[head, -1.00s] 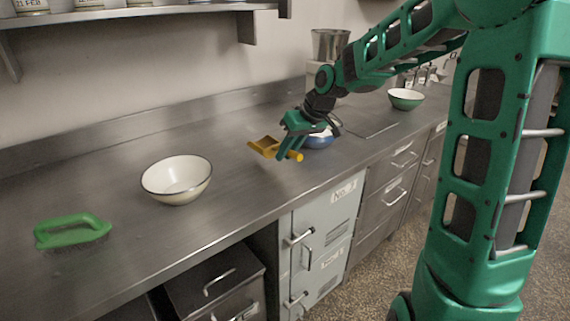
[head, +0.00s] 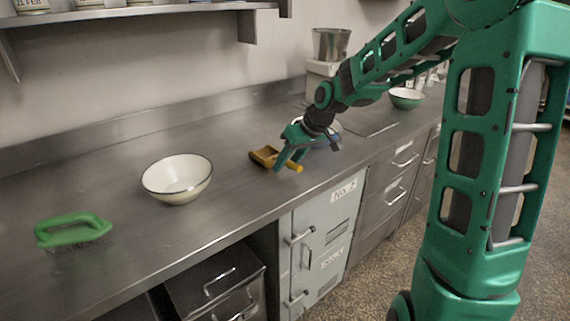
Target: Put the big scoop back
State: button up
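The yellow scoop (head: 264,155) is at the middle of the counter, with its pan to the left and its handle to the right. My gripper (head: 284,162) reaches down from the right and is shut on the scoop at its handle; the handle's end shows just right of the fingers. The scoop is low over the steel counter (head: 225,225); I cannot tell whether it touches it. My fingers hide part of the handle.
A cream bowl (head: 178,179) stands left of the scoop, and a green brush (head: 73,231) lies farther left. A green bowl (head: 405,98) stands at the back right. Counter between cream bowl and scoop is clear.

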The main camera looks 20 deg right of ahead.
jog(key=v, duration=1.2)
jog(key=s+d+f+m+g+h, duration=0.1)
jog(key=s+d+f+m, duration=0.1)
jog(key=s, duration=0.9)
jog(key=s+d+f+m+g+h, duration=0.1)
jog(key=s+d+f+m+g, duration=0.1)
jog(key=s, duration=0.9)
jog(key=s+d+f+m+g+h, duration=0.1)
jog(key=s+d+f+m, duration=0.3)
jog(key=s, duration=0.7)
jog(key=shift+s+d+f+m+g, duration=0.25)
jog(key=shift+d+m+g, duration=0.15)
jog(key=shift+d+m, duration=0.3)
jog(key=shift+d, duration=0.1)
jog(key=shift+w+f+h, duration=0.25)
jog(key=shift+w+h, duration=0.05)
jog(key=shift+w, duration=0.4)
